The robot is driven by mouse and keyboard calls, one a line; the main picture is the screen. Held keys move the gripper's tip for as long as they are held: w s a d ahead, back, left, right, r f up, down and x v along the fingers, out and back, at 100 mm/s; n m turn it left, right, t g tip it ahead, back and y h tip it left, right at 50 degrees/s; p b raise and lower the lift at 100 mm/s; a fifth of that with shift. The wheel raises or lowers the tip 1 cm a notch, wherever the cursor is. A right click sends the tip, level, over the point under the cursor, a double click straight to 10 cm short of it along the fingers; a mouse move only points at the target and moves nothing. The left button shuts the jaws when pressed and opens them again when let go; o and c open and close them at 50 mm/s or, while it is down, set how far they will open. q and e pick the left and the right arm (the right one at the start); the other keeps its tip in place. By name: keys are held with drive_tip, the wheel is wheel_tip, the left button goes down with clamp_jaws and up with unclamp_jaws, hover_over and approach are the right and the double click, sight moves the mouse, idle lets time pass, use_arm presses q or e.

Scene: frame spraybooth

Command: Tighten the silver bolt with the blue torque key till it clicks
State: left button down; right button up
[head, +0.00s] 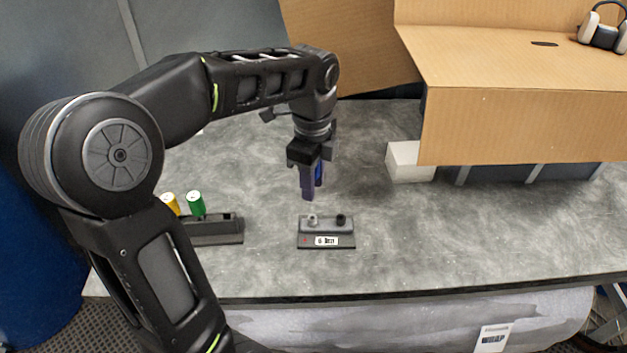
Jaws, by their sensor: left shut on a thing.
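My left gripper (309,180) points down over the grey table, shut on the blue torque key (319,174). Only part of the key shows beside and between the fingers; its lower tip is hard to make out. The silver bolt (312,219) stands in a small grey block (327,242) with a label on its front. A black bolt (341,219) stands to its right in the same block. The gripper is above and just behind the silver bolt, apart from it in the picture. My right gripper is not in view.
A dark rack (226,232) with a green key (196,203) and a yellow key (170,203) stands left, partly behind my arm. A white box (407,163) and a cardboard structure (520,125) stand at the back right. The table right of the block is clear.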

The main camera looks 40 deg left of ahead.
use_arm(q)
drive_tip(key=shift+d+r, duration=0.1)
drive_tip(key=shift+r, duration=0.1)
wheel_tip(320, 180, down, 5)
drive_tip(key=b, duration=0.3)
drive_tip(key=shift+r, duration=0.2)
drive_tip(key=shift+f, duration=0.2)
idle(1.6)
drive_tip(key=shift+f+b, duration=0.55)
drive_tip(key=shift+f, duration=0.5)
drive_tip(key=c, duration=1.7)
unclamp_jaws()
drive_tip(key=shift+r, duration=0.1)
clamp_jaws()
